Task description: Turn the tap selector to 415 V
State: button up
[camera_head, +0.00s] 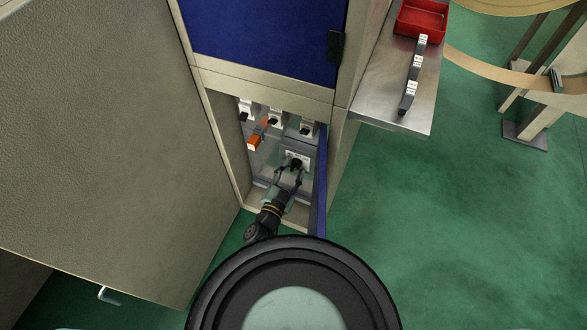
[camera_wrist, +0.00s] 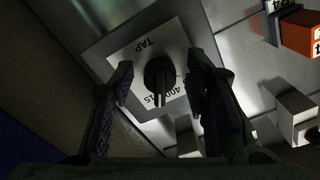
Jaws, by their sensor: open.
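The tap selector (camera_wrist: 159,78) is a round black knob with a raised grip bar, on a white plate (camera_wrist: 130,57) lettered TAP. Numbers by the knob read about 400 and 415, upside down in the wrist view, partly covered by the knob. In the head view the selector (camera_head: 295,163) is low inside the open cabinet. My gripper (camera_wrist: 160,85) is open, with one finger at each side of the knob; I see gaps between fingers and knob. In the head view my gripper (camera_head: 289,176) reaches into the cabinet at the selector plate.
An orange block (camera_head: 256,137) juts out among several white switch units (camera_head: 275,118) above the selector. A blue door (camera_head: 321,180) stands close on the right, and a large beige door (camera_head: 110,150) is on the left. A steel shelf (camera_head: 375,95) holds a red tray (camera_head: 423,18).

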jog(key=shift+c, duration=0.4)
grip_shut()
jog(key=shift+a+f+m+b, duration=0.1)
jog(key=shift+m+b, duration=0.55)
jog(key=shift+m, duration=0.25)
jog(key=shift+r+m, duration=0.2)
jog(key=shift+m, duration=0.5)
jog(key=shift+o, duration=0.4)
grip_release()
